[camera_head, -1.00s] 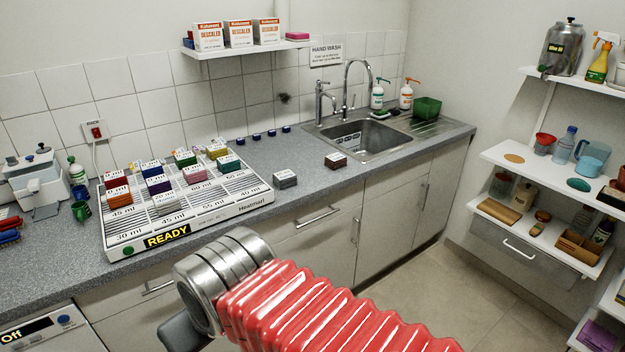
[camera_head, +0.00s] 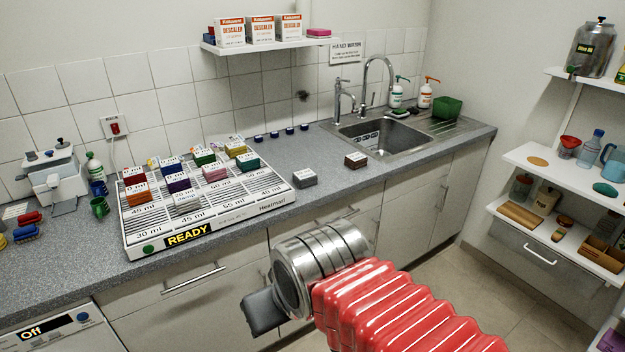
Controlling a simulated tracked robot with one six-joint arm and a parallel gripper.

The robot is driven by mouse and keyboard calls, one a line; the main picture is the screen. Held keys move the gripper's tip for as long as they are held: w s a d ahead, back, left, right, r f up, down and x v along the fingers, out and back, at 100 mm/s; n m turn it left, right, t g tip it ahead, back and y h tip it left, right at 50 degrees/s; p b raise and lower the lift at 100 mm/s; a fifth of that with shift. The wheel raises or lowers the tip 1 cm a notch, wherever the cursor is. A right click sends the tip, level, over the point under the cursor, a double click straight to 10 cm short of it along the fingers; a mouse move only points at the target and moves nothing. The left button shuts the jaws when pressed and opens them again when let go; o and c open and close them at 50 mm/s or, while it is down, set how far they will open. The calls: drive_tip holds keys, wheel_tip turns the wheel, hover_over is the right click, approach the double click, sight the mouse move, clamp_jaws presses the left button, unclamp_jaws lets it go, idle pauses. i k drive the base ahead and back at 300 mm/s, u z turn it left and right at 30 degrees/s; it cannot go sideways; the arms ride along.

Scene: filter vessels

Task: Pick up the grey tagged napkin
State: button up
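A small grey block-like piece with a white label on top (camera_head: 304,178) lies on the counter, just right of the labelled heating tray (camera_head: 215,214). It looks like the grey tagged napkin, but its label is too small to read. A dark brown labelled piece (camera_head: 355,160) lies further right, near the sink. My arm reaches in from the bottom right, in front of the cabinets and apart from the grey piece. Only a dark grey part of my gripper (camera_head: 262,312) shows beside the silver wrist; its opening is hidden.
The tray carries several coloured labelled blocks (camera_head: 214,171) and a lit READY sign. The sink (camera_head: 388,138) is at the back right. The counter (camera_head: 330,163) is bare around the grey piece. Shelves (camera_head: 560,157) with jars and boxes stand on the right.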

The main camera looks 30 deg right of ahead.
sight(305, 178)
drive_tip(key=u, duration=0.05)
drive_tip(key=i, duration=1)
drive_tip(key=z, duration=0.05)
